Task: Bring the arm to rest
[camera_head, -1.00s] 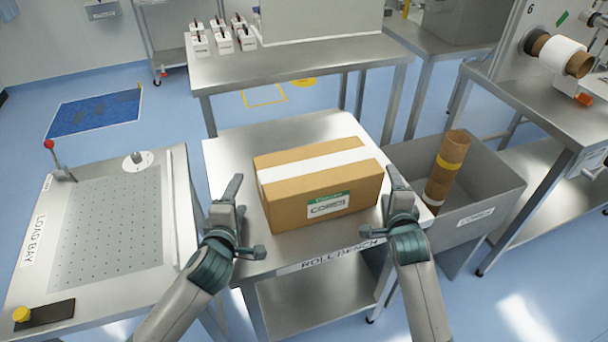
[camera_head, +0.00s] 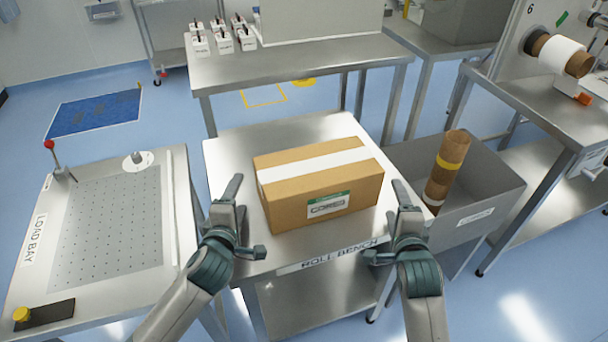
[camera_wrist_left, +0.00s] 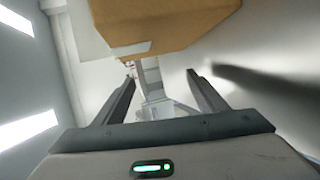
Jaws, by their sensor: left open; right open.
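My left gripper (camera_head: 244,215) is open and empty at the left side of the cardboard box (camera_head: 320,185). My right gripper (camera_head: 387,220) is open and empty just right of the box, with a small gap to it. The box is closed with white tape, carries a green and white label, and rests on the roll bench (camera_head: 230,150). In the left wrist view, the left gripper's two fingers (camera_wrist_left: 160,88) stand apart with nothing between them, and the box (camera_wrist_left: 165,22) shows above them.
A grey bin (camera_head: 485,195) holding a brown tube (camera_head: 446,170) stands to the right. The load bay table (camera_head: 110,215) with a red-knobbed lever (camera_head: 55,155) is to the left. A steel table (camera_head: 300,65) with several small white devices stands behind.

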